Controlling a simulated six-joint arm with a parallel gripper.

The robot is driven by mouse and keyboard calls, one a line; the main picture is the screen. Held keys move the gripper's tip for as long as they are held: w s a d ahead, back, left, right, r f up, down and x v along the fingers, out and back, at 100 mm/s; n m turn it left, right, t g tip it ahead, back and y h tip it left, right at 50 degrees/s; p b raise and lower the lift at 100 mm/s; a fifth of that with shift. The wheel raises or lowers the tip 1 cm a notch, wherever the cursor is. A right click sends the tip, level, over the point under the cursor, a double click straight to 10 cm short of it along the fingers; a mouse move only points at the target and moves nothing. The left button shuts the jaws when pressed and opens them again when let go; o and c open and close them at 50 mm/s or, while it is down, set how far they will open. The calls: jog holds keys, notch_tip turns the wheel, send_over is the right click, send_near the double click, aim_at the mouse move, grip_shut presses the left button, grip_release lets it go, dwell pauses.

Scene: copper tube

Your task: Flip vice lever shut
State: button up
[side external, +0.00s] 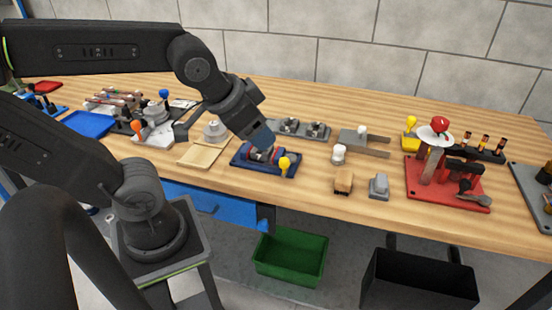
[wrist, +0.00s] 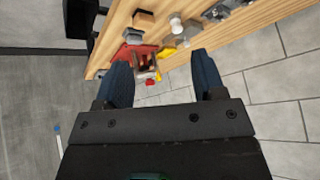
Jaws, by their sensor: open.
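The vice appears to be the small dark blue device with red and grey parts (side external: 244,160) near the middle of the bench. A lever with a yellow knob (side external: 284,163) stands at its right front corner. My gripper (side external: 263,137) is just above and behind the vice in the side view and covers part of it. I cannot tell whether it touches. In the wrist view my gripper (wrist: 165,72) has its two blue fingers wide apart with nothing held between them. I cannot make out the vice or its lever in the wrist view.
A wooden tray (side external: 203,153) lies left of the vice. A white knob piece (side external: 339,154), a wooden block (side external: 343,181) and a grey block (side external: 379,185) stand to its right. A red-based fixture (side external: 425,192) is farther right. Grey fixtures (side external: 302,130) sit behind the vice.

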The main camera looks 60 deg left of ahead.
jog(key=w+a+r+m+t+y, duration=0.1)
jog(key=w+a, duration=0.1)
jog(key=w+a+r+m+t+y, duration=0.1)
jog(key=w+a+t, duration=0.1)
jog(key=w+a, duration=0.1)
jog(key=w+a+r+m+t+y, duration=0.1)
jog(key=w+a, duration=0.2)
jog(key=shift+a+r+t+y, duration=0.15)
jog(key=shift+a+t+y, duration=0.15)
jog(key=shift+y, duration=0.1)
jog(key=c, duration=0.6)
jog(key=w+a+m+t+h, duration=0.1)
jog(key=m, duration=0.1)
jog(key=w+m+t+h, duration=0.1)
jog(key=w+m, duration=0.1)
jog(key=m, duration=0.1)
jog(key=w+a+m+t, duration=0.1)
jog(key=m, duration=0.1)
jog(key=shift+w+a+r+m+h, duration=0.3)
jog(key=shift+w+a+r+h, duration=0.05)
jog(key=shift+w+r+h, duration=0.05)
grip_shut()
jog(key=s+a+f+m+g+h, duration=0.4)
jog(key=s+f+m+g+h, duration=0.5)
jog(key=s+f+m+g, duration=0.2)
jog(key=shift+s, duration=0.55)
